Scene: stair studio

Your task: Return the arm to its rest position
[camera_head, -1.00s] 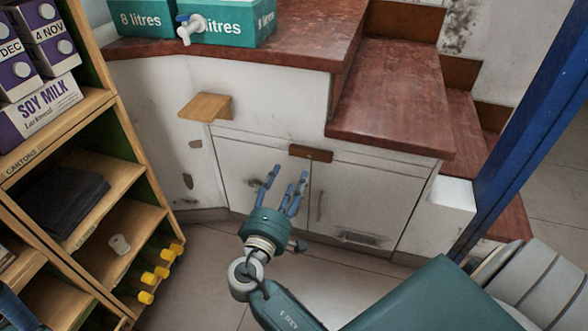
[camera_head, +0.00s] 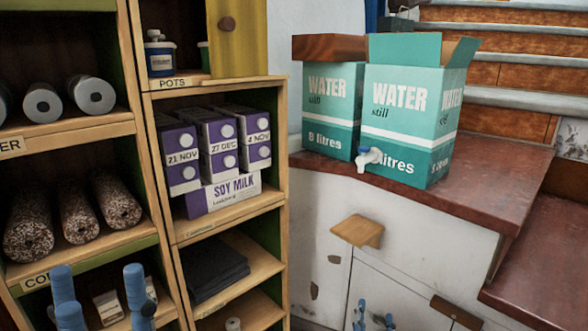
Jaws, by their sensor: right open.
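My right gripper (camera_head: 374,318) shows only as blue fingertips at the bottom edge, in front of the white cupboard (camera_head: 385,290). Its fingers are apart with nothing seen between them; its palm and arm are cut off by the frame. My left gripper (camera_head: 103,296) shows blue fingers at the bottom left, in front of the lower shelf. Its fingers are spread apart, and I see nothing held between them. Its palm and arm are below the frame.
A wooden shelf unit (camera_head: 283,185) on the left holds soy milk cartons (camera_head: 222,193), rolls and pots. Two water boxes (camera_head: 410,105) stand on the red-brown counter (camera_head: 490,192). A small wooden ledge (camera_head: 358,230) juts from the cupboard. Stairs (camera_head: 495,105) rise behind.

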